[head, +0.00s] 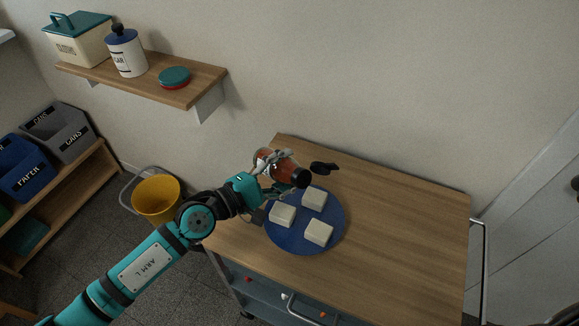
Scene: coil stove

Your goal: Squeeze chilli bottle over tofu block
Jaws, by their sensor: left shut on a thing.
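A chilli bottle (285,167), clear with red-orange contents and a black cap, lies tilted on its side in my left gripper (275,172). The gripper is shut on its body, above the back edge of a blue plate (295,240). The bottle's capped end points right and slightly down. Three pale tofu blocks sit on the plate: one at the back (314,200), one at the left (283,215) and one at the front right (319,232). The bottle's capped end is close to the back block in the picture. My right gripper is not in view.
A small black object (324,168) shows just right of the bottle. The wooden cart top (410,225) is clear to the right. A wall shelf (195,88) holds canisters. A yellow bucket (156,197) stands on the floor at left, near blue and grey bins.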

